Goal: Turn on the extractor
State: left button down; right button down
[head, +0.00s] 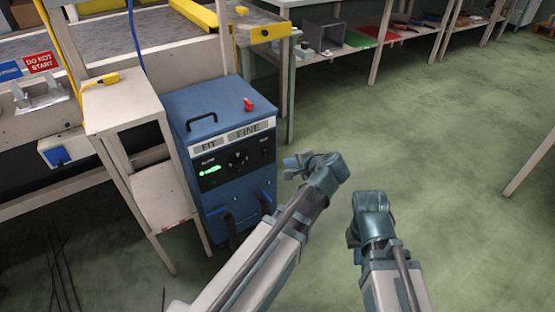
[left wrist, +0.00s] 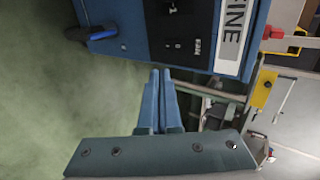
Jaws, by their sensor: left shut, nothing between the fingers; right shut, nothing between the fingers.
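The extractor (head: 222,150) is a blue cabinet with a black handle, a red part on top, a FINE label, and a dark front panel (head: 237,163) with a green lit display. In the left wrist view, its panel (left wrist: 182,40) shows a small switch (left wrist: 172,8) at the top edge. My left gripper (head: 291,165) is to the right of the cabinet's front, apart from it. Its blue fingers (left wrist: 160,72) are together and empty, just below the panel in the wrist view. My right gripper (head: 353,240) is further right, shut, empty and mostly hidden by its wrist.
A narrow stand (head: 128,105) is left of the extractor, with a conveyor bench behind. Dark hoses (head: 226,222) come out of the cabinet's lower front. A long shelf table (head: 365,42) runs along the back. The green floor (head: 450,130) to the right is clear.

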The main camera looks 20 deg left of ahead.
pick_arm(q)
jog(key=shift+f, duration=0.1)
jog(key=b, duration=0.6)
send_near(266, 154)
jog(key=d+f+x, duration=0.1)
jog(key=x, duration=0.4)
jog(key=shift+w+a+f, duration=0.1)
jog(key=shift+w+a, duration=0.1)
jog(key=shift+a, duration=0.75)
jog(key=shift+w+a+f, duration=0.15)
jog(key=shift+r, duration=0.25)
